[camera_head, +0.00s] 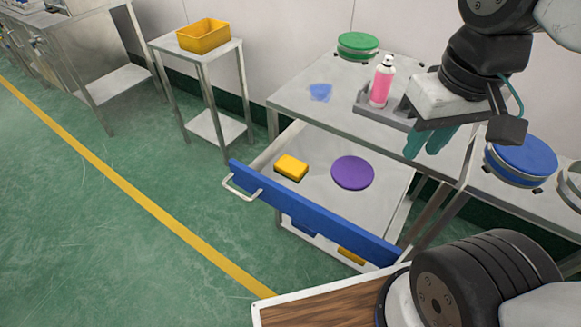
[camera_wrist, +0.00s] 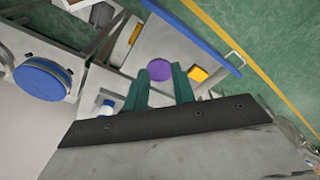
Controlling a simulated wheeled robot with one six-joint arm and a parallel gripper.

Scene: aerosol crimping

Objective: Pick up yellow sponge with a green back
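The yellow sponge (camera_head: 291,166) lies in the open drawer, near its blue front, with a dark edge under its yellow top. In the wrist view the sponge (camera_wrist: 198,74) shows just beyond the right fingertip. A purple disc (camera_head: 353,173) lies to its right in the same drawer. My gripper (camera_head: 430,150) with green fingers hangs over the right part of the steel table, well away from the sponge. In the wrist view the gripper (camera_wrist: 160,85) has its fingers apart, with nothing between them.
The drawer's blue front (camera_head: 310,212) has a metal handle. The steel table (camera_head: 310,95) bears a pink bottle (camera_head: 382,82) in a grey holder, a green-lidded round container (camera_head: 358,44) and a blue patch. A blue-lidded container (camera_head: 522,159) stands right. A yellow bin (camera_head: 204,35) sits on a side stand.

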